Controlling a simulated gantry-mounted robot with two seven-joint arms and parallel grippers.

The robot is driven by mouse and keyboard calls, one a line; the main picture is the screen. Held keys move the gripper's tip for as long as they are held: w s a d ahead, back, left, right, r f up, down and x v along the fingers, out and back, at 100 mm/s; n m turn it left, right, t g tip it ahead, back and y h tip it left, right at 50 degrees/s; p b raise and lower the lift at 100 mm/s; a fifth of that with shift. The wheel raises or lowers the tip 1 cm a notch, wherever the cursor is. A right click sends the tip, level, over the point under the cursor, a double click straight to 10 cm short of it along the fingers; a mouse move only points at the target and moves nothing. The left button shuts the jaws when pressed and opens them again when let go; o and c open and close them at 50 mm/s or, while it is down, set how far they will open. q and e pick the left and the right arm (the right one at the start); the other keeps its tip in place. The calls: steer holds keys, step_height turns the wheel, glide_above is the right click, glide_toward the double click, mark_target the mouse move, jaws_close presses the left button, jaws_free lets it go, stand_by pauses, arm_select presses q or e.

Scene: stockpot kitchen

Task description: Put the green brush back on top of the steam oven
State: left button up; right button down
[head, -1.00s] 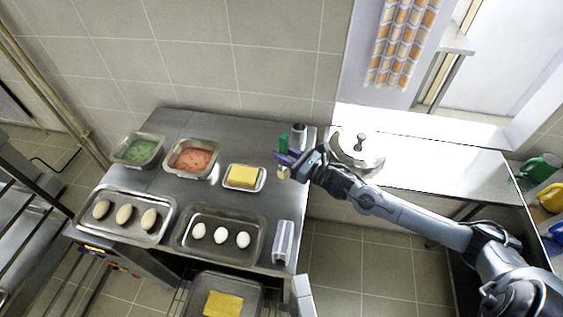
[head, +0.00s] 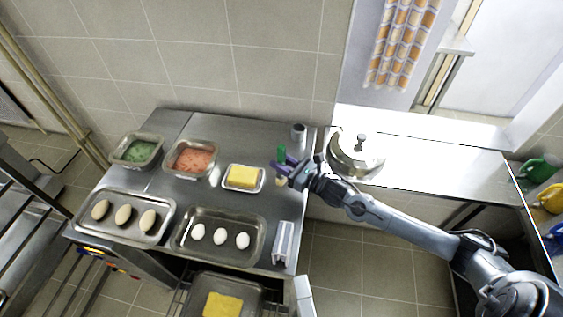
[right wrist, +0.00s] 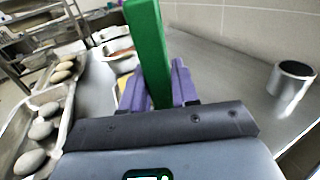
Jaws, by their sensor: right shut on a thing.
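The green brush (head: 281,152) is upright in my right gripper (head: 284,170), with its green handle above the purple fingers and a pale end below them. In the right wrist view the green handle (right wrist: 149,50) stands between the purple fingers (right wrist: 160,88). The steam oven's steel top (head: 245,135) lies beneath, and the brush is over its right part, right of the yellow block's tray. I cannot tell whether the brush's lower end touches the top. My left gripper is not in view.
A metal cup (head: 299,131) stands at the top's back right corner. Trays hold yellow block (head: 243,176), white eggs (head: 221,236), brown eggs (head: 124,214), red food (head: 193,158) and green food (head: 138,150). A lidded pot (head: 357,155) stands right. The back middle is clear.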

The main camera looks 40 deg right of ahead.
steer(key=c, duration=0.8)
jaws_free()
steer(key=shift+c, duration=0.2)
steer(key=shift+r+p, duration=0.2)
steer(key=shift+p, duration=0.1)
steer(key=shift+s+d+f, duration=0.1)
steer(key=shift+s+f, duration=0.05)
steer(key=shift+s, duration=0.1)
steer(key=v, duration=1.1)
steer(key=shift+s+p, duration=0.25)
steer(key=shift+p, duration=0.05)
steer(key=shift+d, duration=0.15)
